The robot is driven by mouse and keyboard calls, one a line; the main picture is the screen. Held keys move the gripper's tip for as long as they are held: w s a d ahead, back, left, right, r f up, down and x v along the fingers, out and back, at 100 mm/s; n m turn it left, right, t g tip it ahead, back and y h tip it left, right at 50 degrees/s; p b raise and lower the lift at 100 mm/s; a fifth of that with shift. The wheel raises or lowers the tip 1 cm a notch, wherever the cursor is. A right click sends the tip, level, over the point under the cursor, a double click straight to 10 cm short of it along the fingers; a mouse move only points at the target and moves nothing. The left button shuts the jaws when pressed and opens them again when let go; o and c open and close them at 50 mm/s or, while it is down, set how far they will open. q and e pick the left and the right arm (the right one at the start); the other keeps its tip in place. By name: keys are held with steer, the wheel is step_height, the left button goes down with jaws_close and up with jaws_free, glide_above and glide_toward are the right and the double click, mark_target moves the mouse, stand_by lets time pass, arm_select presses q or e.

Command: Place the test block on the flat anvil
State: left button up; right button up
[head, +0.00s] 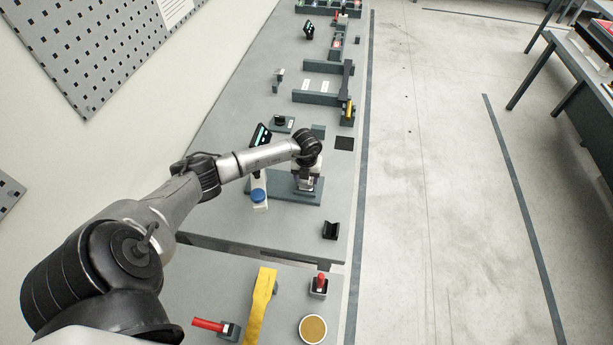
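My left arm comes in from the left, and its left gripper (306,180) points down over a grey-green base plate (283,196) on the bench. The fingers are small and partly hidden by the wrist, so I cannot tell whether they are open or shut, or hold anything. I cannot make out the flat anvil; the gripper and wrist cover part of the plate. I cannot clearly identify the test block; a small grey-green block (319,131) stands just behind the wrist. My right gripper is not in view.
A white device with a blue cap (258,195) stands left of the gripper. A dark flat square (344,143) and a black V-shaped holder (331,230) lie near the bench's right edge. A yellow bar (261,303) and red-handled tools (210,325) are in front.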

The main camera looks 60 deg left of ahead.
arm_select(q)
steer(key=shift+a, duration=0.1)
steer(key=shift+f, duration=0.15)
steer(key=o, duration=1.1)
step_height(320, 180, up, 12)
steer(key=shift+r, duration=0.2)
steer(key=shift+w, duration=0.1)
